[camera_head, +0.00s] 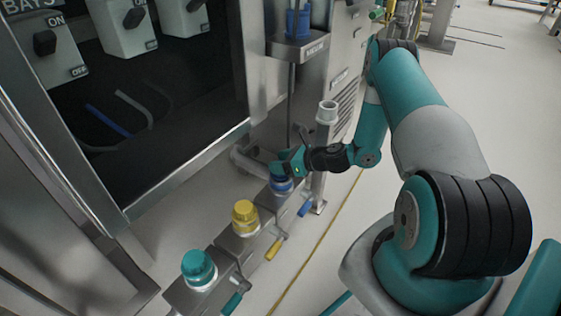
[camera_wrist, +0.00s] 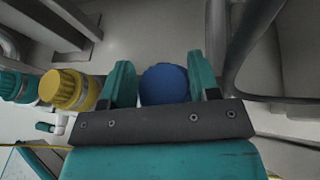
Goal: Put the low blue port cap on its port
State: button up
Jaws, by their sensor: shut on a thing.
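The low blue port cap (camera_head: 281,184) is at the far end of a row of capped ports, at the blue-handled port. My gripper (camera_head: 287,168) is over it and hides much of it. In the wrist view the round blue cap (camera_wrist: 164,84) lies between the two teal fingers of my gripper (camera_wrist: 163,85), which are shut on it. The port under the cap is mostly hidden, so I cannot tell whether the cap is fully seated.
A yellow cap (camera_head: 245,216) and a teal cap (camera_head: 198,266) sit on the nearer ports. Valve handles (camera_head: 273,249) stick out on the right. A grey post (camera_head: 324,140) stands close to my gripper. A steel cabinet (camera_head: 240,70) is on the left; open floor (camera_head: 500,120) is on the right.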

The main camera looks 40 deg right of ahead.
jog(key=shift+f, duration=0.55)
dwell(0.6)
jog(key=o, duration=1.4)
jog(key=shift+c, duration=0.2)
jog(key=p+v, duration=0.6)
jog(key=v, duration=1.1)
jog(key=shift+s, duration=0.2)
jog(key=shift+r, duration=0.15)
